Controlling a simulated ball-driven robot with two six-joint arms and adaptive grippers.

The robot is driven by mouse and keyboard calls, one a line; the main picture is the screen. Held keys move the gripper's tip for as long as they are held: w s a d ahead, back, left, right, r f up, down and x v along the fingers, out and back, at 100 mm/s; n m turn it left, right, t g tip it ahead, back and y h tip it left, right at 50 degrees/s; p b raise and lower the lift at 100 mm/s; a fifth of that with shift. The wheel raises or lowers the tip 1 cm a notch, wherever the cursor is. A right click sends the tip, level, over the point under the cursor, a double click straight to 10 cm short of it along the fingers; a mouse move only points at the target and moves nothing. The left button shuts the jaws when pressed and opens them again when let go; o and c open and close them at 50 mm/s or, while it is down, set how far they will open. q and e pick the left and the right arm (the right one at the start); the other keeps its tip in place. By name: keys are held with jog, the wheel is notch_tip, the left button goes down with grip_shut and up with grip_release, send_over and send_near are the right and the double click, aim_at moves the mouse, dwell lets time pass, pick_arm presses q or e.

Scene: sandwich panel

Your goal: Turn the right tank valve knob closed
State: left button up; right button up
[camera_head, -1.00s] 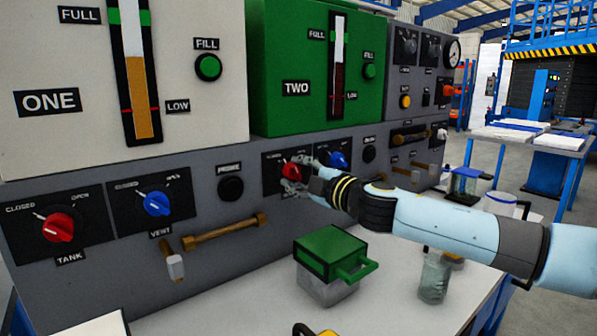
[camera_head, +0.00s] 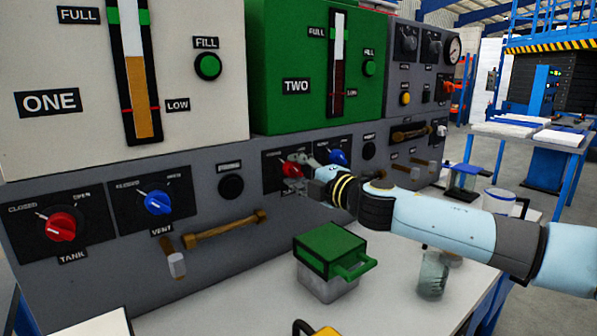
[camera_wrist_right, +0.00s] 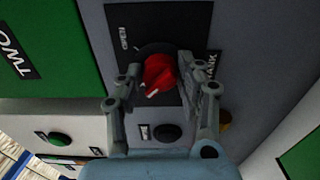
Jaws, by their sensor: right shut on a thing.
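The right tank valve knob (camera_head: 292,169) is red and sits on a black plate on the grey panel below the green tank marked TWO. My right gripper (camera_head: 297,171) is at this knob, with its arm reaching in from the right. In the wrist view the red knob (camera_wrist_right: 159,74) lies between the two fingers of my right gripper (camera_wrist_right: 157,86), which is shut on it. The white mark on the knob is at its lower-left end in that view, away from the OPEN label (camera_wrist_right: 124,38). The CLOSED label is not readable there. My left gripper does not show.
A blue knob (camera_head: 338,157) is close to the right of the gripper. A green-lidded container (camera_head: 328,250) and a glass jar (camera_head: 433,275) stand on the white bench below the arm. A brass handle (camera_head: 225,228) sticks out at the left.

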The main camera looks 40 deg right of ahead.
jog(key=shift+f, duration=0.1)
jog(key=o, duration=1.1)
jog(key=shift+o, duration=0.2)
jog(key=s+a, duration=0.1)
jog(key=s, duration=1.1)
jog(key=shift+a, duration=0.2)
